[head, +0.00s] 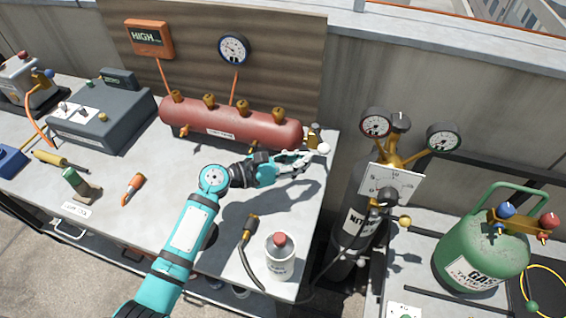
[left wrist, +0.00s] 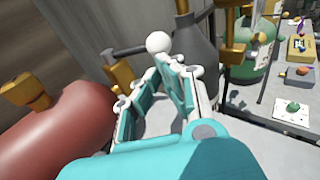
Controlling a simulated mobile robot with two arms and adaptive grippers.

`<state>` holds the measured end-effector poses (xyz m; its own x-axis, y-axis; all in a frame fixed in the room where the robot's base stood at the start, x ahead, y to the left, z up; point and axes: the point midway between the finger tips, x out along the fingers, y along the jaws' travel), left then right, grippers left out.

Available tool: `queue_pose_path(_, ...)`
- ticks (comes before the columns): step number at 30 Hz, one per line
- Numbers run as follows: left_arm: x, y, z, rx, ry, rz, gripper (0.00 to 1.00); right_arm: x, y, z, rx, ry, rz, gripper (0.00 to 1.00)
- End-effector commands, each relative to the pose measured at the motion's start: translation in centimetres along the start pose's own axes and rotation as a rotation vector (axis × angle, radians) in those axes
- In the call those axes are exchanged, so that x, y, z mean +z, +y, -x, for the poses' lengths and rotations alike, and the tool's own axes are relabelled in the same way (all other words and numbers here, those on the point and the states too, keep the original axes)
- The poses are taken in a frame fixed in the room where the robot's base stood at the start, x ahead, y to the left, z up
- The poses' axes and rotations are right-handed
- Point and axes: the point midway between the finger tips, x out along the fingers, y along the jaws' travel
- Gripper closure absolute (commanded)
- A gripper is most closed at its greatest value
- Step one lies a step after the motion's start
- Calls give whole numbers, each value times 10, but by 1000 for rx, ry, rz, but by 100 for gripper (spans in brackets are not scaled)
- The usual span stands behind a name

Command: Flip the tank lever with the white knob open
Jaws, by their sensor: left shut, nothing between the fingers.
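The red tank (head: 232,123) lies on the table against the backboard, with brass fittings on top. A brass valve (head: 314,132) is at its right end; in the left wrist view it shows beyond my fingers (left wrist: 117,73). The white knob (head: 324,148) is at this end, just past my fingertips; it is also in the left wrist view (left wrist: 158,42). A dark bar runs toward the knob there. My left gripper (head: 309,158) is shut and empty, with its tips close to the knob. Whether they touch it, I cannot tell. My right gripper is not in view.
A white bottle with a red cap (head: 280,258) and a black hose with a brass end (head: 247,240) are on the table's front right. A dark cylinder with gauges (head: 352,222) stands beyond the right edge, near a green gas tank (head: 480,255).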

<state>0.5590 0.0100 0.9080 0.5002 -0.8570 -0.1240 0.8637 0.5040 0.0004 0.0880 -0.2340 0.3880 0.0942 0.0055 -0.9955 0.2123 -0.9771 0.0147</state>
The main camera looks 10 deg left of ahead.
Motion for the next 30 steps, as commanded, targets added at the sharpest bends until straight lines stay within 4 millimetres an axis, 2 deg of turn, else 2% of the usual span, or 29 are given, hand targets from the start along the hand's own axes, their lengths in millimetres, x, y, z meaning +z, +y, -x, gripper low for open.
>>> queue_pose_path(6, 4, 0, -13, -1, 1, 1, 100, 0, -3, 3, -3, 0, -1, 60)
queue_pose_path(17, 4, -1, -13, 1, 1, 1, 100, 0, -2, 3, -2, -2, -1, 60)
queue_pose_path(30, 6, -5, -18, 71, -1, 11, 100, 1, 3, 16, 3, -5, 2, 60)
